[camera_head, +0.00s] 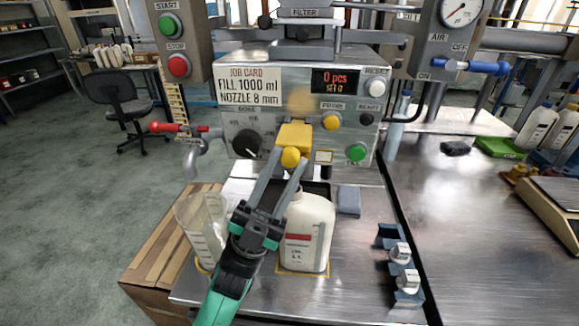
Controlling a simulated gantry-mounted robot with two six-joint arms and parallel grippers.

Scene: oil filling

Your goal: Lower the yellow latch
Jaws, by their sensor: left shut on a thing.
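The yellow latch (295,136) sits on the front of the filling machine, with a rounded yellow knob (290,157) at its lower end. My left gripper (288,165) reaches up from the bottom of the view, and its fingers are shut on the latch's knob. The fingers hide part of the machine front below the latch. My right gripper is not in view.
A white bottle (306,232) stands behind and right of my left gripper, close to it. A clear beaker (200,231) stands to its left. A red-handled valve (170,127) sticks out left. A blue holder with nozzles (403,270) is at the right.

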